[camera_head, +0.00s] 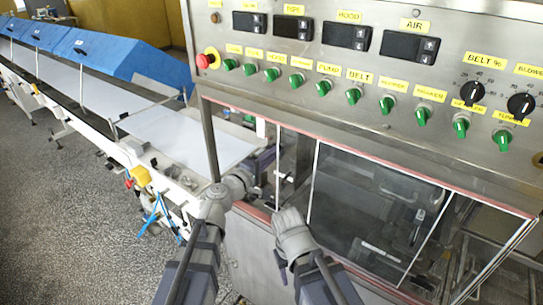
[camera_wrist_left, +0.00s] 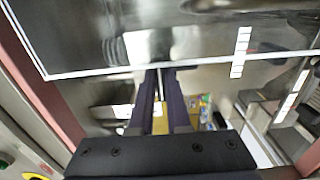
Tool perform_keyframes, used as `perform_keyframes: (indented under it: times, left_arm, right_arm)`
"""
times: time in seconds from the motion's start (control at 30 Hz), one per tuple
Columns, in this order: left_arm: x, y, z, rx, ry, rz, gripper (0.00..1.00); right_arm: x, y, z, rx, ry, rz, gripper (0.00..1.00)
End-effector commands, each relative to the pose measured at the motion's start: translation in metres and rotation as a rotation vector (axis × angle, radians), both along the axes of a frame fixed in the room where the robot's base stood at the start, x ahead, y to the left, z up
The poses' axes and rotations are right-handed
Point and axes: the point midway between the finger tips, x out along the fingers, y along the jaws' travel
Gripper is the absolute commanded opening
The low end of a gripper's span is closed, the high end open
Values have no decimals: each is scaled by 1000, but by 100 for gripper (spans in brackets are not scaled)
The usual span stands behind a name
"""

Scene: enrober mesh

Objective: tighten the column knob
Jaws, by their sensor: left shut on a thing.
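My left gripper (camera_head: 268,156) reaches into the opening at the left end of the steel machine, below its control panel. In the left wrist view its two dark fingers (camera_wrist_left: 160,76) are closed in on a thin grey upright piece. This seems to be the column knob or its stem, but the fingers hide most of it and I cannot make out its shape. In the head view the knob cannot be told apart behind the gripper and frame. My right arm's wrist (camera_head: 291,228) is in front of the window's lower edge; its fingers do not show.
The control panel (camera_head: 400,75) with green switches and a red stop button (camera_head: 208,59) overhangs the opening. A clear window (camera_head: 375,205) in a red-edged frame lies right of the left gripper. A white conveyor belt (camera_head: 190,135) with blue covers (camera_head: 110,48) runs off to the left.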

Motion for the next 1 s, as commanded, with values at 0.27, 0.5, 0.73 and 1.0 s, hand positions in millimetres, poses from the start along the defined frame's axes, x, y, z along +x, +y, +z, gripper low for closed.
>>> perform_keyframes:
  times: [0.27, 0.5, 0.73, 1.0]
  left_arm:
    - [-2, -1, -2, 7, -2, -6, 16]
    - [-1, -1, -1, 4, 0, -3, 28]
    - [-4, 1, 0, 1, 0, -2, 28]
    - [-27, 7, -1, 2, 0, -3, 28]
  right_arm:
    - [0, 0, -1, 0, 0, 0, 50]
    - [0, 0, 0, 0, 0, 0, 50]
    - [0, 0, 0, 0, 0, 0, 50]
    - [0, 0, 0, 0, 0, 0, 50]
